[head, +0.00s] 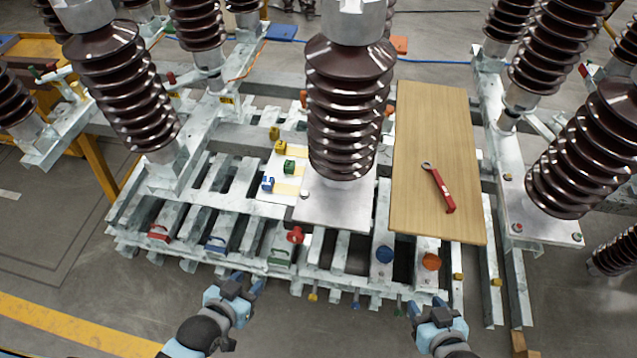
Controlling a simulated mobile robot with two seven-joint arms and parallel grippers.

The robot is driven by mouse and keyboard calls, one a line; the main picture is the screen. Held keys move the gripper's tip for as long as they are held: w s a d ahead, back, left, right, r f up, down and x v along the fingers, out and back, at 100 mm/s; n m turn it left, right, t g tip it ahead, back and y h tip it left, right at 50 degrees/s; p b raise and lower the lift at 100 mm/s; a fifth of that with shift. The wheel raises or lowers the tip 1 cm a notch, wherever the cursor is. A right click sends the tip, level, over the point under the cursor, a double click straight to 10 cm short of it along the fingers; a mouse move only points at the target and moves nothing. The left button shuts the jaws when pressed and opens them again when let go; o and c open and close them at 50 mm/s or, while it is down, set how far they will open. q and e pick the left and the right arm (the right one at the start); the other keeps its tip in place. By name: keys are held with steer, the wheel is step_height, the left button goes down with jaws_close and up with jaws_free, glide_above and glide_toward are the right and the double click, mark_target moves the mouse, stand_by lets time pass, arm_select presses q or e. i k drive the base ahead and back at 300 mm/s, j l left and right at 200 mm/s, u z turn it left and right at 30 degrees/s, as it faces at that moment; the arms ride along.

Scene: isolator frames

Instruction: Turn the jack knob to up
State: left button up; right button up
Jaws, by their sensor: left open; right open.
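No part is clearly marked as the jack knob. Along the front of the metal frame (200,238) I see a red knob (295,235), a round blue knob (384,254) and a round orange knob (431,261). Small yellow (313,296), blue (356,302) and green (398,306) pieces hang at the front edge. I cannot tell which one is the jack knob or which way it is turned. My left gripper (247,284) is open and empty in front of the frame, below and left of the red knob. My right gripper (437,306) is open and empty, below the orange knob.
Tall brown ribbed insulators (350,105) rise from the frame and block the view behind. A wooden board (410,150) bears a red-handled tool (441,188). Colored padlocks (289,167) sit on a pale plate. Red, blue and green handles line the front left. The front floor is clear.

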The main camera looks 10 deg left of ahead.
mark_target(296, 237)
steer(key=u, duration=0.25)
steer(key=i+l+u, duration=0.15)
steer(key=l, duration=0.15)
steer(key=k+j, duration=0.1)
steer(key=j, duration=0.25)
steer(key=k+j, duration=0.15)
steer(key=j, duration=0.25)
steer(key=k+j, duration=0.1)
steer(key=j, duration=0.25)
steer(key=k+j, duration=0.1)
steer(key=j, duration=0.3)
steer(key=k+j, duration=0.1)
steer(key=j, duration=0.25)
steer(key=k+j, duration=0.15)
steer(key=j, duration=0.25)
steer(key=k+j, duration=0.1)
steer(key=j, duration=0.25)
steer(key=z, duration=0.05)
